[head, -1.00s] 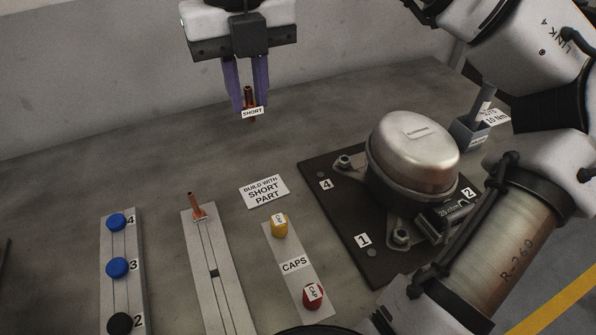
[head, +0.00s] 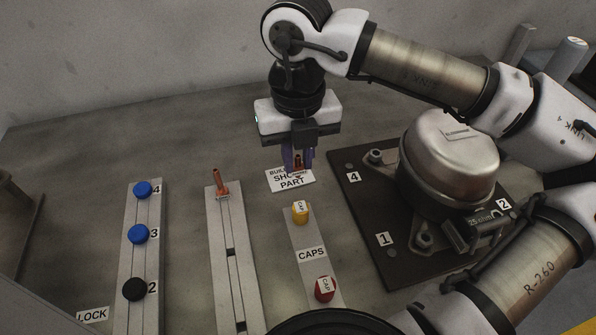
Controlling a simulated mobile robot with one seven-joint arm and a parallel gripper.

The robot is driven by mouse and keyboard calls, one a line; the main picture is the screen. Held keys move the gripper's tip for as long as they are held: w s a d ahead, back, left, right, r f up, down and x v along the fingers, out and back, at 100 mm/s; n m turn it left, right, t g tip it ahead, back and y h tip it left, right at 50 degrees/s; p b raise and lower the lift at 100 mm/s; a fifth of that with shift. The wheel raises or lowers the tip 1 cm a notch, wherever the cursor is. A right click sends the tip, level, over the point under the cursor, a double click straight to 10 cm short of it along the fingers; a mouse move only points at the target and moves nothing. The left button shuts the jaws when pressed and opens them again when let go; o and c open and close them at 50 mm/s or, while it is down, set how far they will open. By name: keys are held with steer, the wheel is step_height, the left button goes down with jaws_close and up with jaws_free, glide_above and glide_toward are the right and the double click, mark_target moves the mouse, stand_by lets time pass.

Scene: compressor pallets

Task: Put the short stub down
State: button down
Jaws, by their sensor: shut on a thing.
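My gripper (head: 298,165) is shut on the short stub (head: 298,161), a small copper-coloured piece held between the purple fingers. The stub's tag is mostly hidden now. The gripper hangs low over the white card reading "BUILD WITH SHORT PART" (head: 291,183) and covers part of its upper text. I cannot tell whether the stub touches the card or the table. Another copper stub (head: 219,180) stands at the far end of the middle grey rail (head: 227,230), left of the gripper.
The caps strip (head: 306,238) holds a yellow cap (head: 300,212) and a red cap (head: 325,288). Blue and black knobs sit on the left rail (head: 147,215). A compressor (head: 448,160) stands on a dark plate (head: 375,225) to the right. Bare table (head: 80,170) lies at the left.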

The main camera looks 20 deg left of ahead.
mark_target(298, 166)
steer(key=shift+f, duration=2.3)
steer(key=shift+f, duration=0.15)
steer(key=c, duration=1.3)
jaws_free()
step_height(298, 166, up, 12)
steer(key=shift+r, duration=0.2)
